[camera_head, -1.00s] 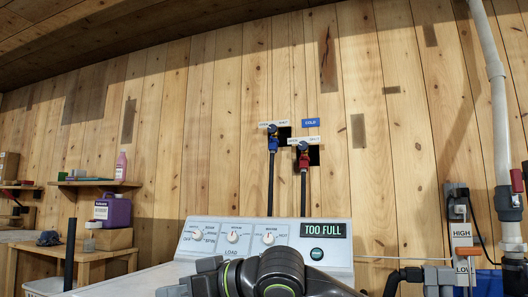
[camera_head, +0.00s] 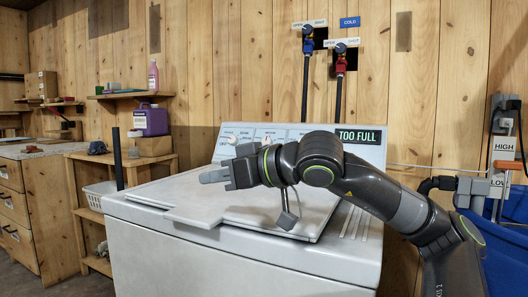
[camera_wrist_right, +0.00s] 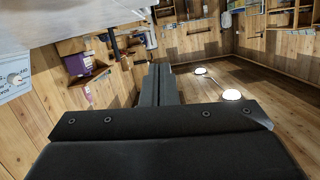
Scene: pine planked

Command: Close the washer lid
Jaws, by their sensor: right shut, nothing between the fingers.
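The white washer (camera_head: 240,262) stands in front of me in the head view, with its control panel at the back. Its white lid (camera_head: 250,205) lies flat, or nearly so, across the top; I see no clear opening under it. My right gripper (camera_head: 212,176) is above the lid, pointing left, with its fingers shut and empty. Whether it touches the lid is hard to tell, but it appears apart. In the right wrist view the shut fingers (camera_wrist_right: 160,85) show with nothing between them. My right forearm hides part of the panel and the lid's back right. My left gripper is not in view.
A white basket (camera_head: 100,194) sits below. Hoses and valves (camera_head: 340,62) are on the back wall. A blue bin (camera_head: 500,250) is at the right.

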